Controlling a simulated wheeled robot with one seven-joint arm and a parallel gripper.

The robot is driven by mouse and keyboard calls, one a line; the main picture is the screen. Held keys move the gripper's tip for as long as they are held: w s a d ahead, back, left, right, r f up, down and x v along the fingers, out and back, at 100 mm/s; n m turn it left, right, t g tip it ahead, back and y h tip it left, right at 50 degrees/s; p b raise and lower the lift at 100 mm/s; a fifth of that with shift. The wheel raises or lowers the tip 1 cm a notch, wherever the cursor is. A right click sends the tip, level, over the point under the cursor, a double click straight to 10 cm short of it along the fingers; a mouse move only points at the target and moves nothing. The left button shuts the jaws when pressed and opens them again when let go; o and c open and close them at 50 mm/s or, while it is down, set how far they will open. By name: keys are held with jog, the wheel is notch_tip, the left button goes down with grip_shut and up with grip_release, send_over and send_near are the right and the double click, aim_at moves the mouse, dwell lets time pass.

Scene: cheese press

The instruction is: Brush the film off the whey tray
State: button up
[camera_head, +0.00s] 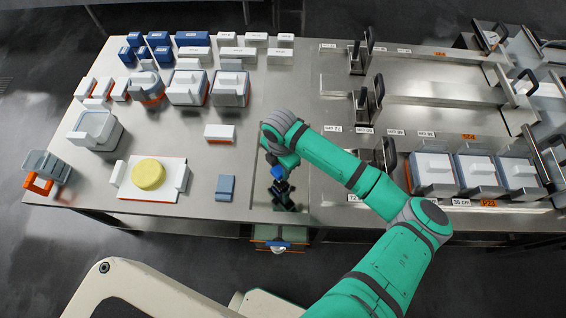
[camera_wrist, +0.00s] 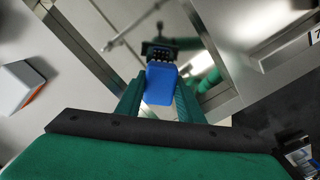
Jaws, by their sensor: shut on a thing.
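My gripper (camera_head: 282,176) is shut on the blue handle of a brush (camera_head: 278,170). In the wrist view, green fingers flank the blue handle (camera_wrist: 160,85), and the dark brush head extends beyond it. The shiny steel whey tray (camera_head: 262,198) appears to be the recessed strip at the middle front of the table; its edge also shows in the wrist view (camera_wrist: 85,50). The brush is over this tray. I cannot tell whether the bristles touch it. Reflections fill the tray floor, and I cannot make out a film. My arm hides part of the tray.
A yellow cheese (camera_head: 148,174) sits on a white board at left. A small blue-grey block (camera_head: 225,188) lies left of the tray, with a white block (camera_head: 219,133) behind it. Moulds and blocks crowd the back left. Upright black handles (camera_head: 378,92) stand right of my arm.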

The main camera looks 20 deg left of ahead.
jog(key=shift+w+a+r, duration=0.1)
jog(key=shift+a+r, duration=0.05)
jog(key=shift+r, duration=2.2)
